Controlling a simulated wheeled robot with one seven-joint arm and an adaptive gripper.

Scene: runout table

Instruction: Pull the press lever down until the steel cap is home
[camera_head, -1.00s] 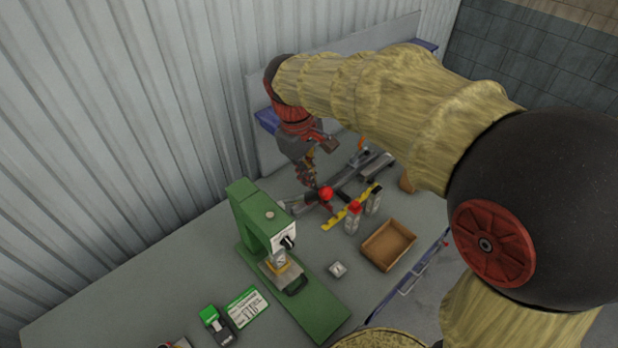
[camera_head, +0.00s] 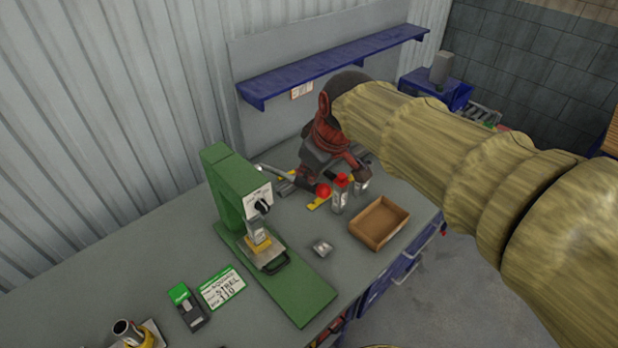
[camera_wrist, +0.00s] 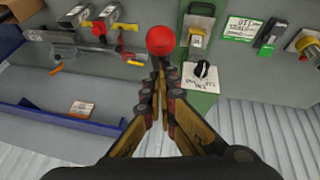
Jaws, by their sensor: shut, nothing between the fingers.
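The green press (camera_head: 232,180) stands on the bench, upright, with a pale plate and black knob on its head. Its lever ends in a red ball (camera_head: 323,190), which also shows in the wrist view (camera_wrist: 160,40). My gripper (camera_wrist: 160,68) is shut and empty. In the wrist view its fingertips lie just below the ball in the picture; I cannot tell whether they touch it. The lever rod is largely hidden by the fingers. A silvery piece (camera_head: 257,228) stands over a yellow holder (camera_head: 261,246) under the press head; how far the steel cap is seated cannot be made out.
A brown open box (camera_head: 379,222) and a small metal part (camera_head: 321,249) lie right of the press. A blue shelf (camera_head: 335,67) hangs behind. A green-white card (camera_head: 222,287) lies left of the press base.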

